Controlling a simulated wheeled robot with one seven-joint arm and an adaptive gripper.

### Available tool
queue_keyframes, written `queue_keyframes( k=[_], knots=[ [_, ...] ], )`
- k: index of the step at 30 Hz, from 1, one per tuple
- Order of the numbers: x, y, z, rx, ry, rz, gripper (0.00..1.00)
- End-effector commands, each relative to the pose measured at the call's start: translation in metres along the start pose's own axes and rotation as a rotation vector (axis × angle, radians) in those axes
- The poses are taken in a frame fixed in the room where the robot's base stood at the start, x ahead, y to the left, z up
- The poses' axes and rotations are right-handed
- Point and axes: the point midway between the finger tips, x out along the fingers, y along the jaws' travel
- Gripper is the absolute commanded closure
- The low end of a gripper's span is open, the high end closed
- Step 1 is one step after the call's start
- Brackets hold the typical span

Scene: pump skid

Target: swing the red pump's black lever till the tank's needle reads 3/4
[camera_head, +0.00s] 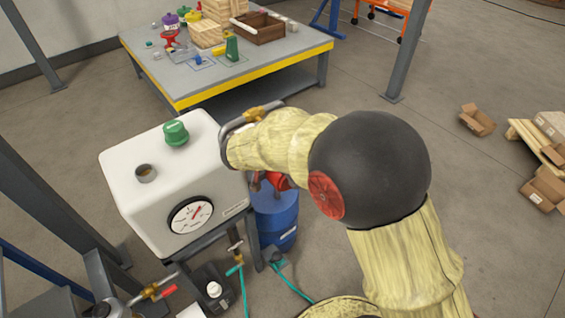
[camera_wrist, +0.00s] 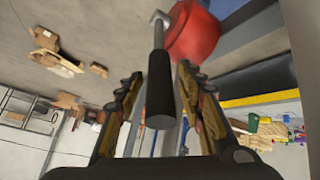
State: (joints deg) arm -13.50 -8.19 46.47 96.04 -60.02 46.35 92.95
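The white tank (camera_head: 165,190) stands at left in the head view. Its round gauge (camera_head: 190,216) has a red needle pointing up and to the right; the dial marks are too small to read surely. The red pump (camera_head: 274,181) is mostly hidden behind my arm and also shows at the top of the wrist view (camera_wrist: 195,35). Its black lever (camera_wrist: 161,95) has a metal shank and points toward the wrist camera. My gripper (camera_wrist: 159,73) is open, one finger on each side of the lever's grip, with narrow gaps visible. The head view hides the fingers behind my arm.
A blue drum (camera_head: 275,218) stands below the pump. A green cap (camera_head: 175,133) and an open filler neck (camera_head: 146,173) are on the tank top. A workbench (camera_head: 280,66) with crates stands behind. Cardboard boxes (camera_head: 477,119) lie on the floor at right.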

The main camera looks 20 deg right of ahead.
Motion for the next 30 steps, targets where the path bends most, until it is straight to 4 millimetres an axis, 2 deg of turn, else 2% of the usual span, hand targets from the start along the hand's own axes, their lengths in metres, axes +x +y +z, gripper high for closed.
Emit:
queue_keyframes(
  k=[5, 8, 15, 21, 25, 30],
  knots=[
    [-0.006, -0.001, -0.001, 0.001, 0.002, -0.002, 0.62],
    [-0.018, -0.001, -0.001, 0.001, 0.003, -0.003, 0.62],
    [-0.067, -0.002, -0.001, 0.001, 0.003, -0.005, 0.62],
    [-0.101, -0.001, 0.0, 0.0, 0.002, -0.003, 0.62],
    [-0.114, -0.001, 0.0, 0.0, 0.0, -0.001, 0.62],
    [-0.12, 0.0, 0.0, -0.001, 0.0, 0.001, 0.62]
  ],
)
